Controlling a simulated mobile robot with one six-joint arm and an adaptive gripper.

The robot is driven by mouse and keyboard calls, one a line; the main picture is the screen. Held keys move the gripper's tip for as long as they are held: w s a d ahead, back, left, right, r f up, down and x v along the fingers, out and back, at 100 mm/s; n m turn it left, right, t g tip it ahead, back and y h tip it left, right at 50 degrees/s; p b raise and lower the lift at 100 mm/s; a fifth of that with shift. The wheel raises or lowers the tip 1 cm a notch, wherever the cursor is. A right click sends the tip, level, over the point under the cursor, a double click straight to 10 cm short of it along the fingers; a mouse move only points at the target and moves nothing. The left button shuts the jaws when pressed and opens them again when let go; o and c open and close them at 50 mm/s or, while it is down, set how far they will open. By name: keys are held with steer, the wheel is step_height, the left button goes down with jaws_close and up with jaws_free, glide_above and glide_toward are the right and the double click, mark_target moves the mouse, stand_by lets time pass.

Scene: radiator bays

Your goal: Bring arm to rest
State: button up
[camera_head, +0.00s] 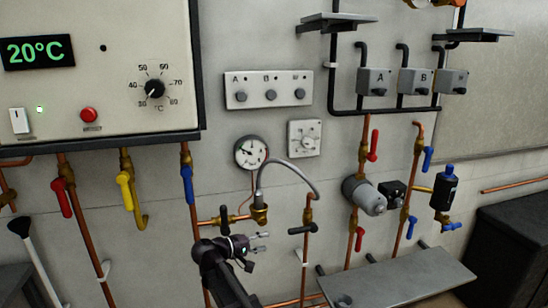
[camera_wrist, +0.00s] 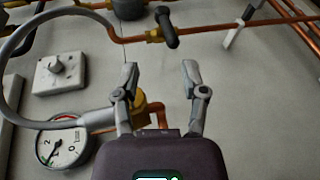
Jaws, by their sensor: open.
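My gripper (camera_head: 259,241) is at the lower middle of the head view, at the end of my dark arm. In the wrist view my gripper (camera_wrist: 158,78) has its two grey fingers spread apart with nothing between them. Behind the fingers lie a brass fitting (camera_wrist: 148,108) and the grey wall. In the head view the gripper is just below the brass fitting (camera_head: 259,214) under the grey hose (camera_head: 300,170). I cannot tell whether it touches any pipe.
A black-handled valve (camera_head: 302,229) stands right of my gripper. A pressure gauge (camera_head: 251,152) is above. The boiler panel (camera_head: 100,60) is at the upper left. A pump (camera_head: 364,195) and a grey shelf (camera_head: 400,277) are to the right. Copper pipes run close around the gripper.

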steer(key=s+d+f+m+g+y+p, duration=0.1)
steer(key=s+d+f+g+y+p, duration=0.2)
steer(key=d, duration=0.4)
steer(key=s+d+f+m+g+y, duration=0.2)
steer(key=s+d, duration=0.3)
steer(key=d, duration=0.1)
steer(key=s+d+f+m+g+y+p, duration=0.1)
steer(key=s+d+f+g+y+p, duration=0.2)
steer(key=d, duration=0.4)
steer(key=s+d+m+y, duration=0.2)
steer(key=s+y, duration=0.3)
steer(key=s, duration=0.2)
steer(key=shift+s+r+m+p, duration=0.3)
steer(key=shift+r+p, duration=0.05)
steer(key=shift+d, duration=0.1)
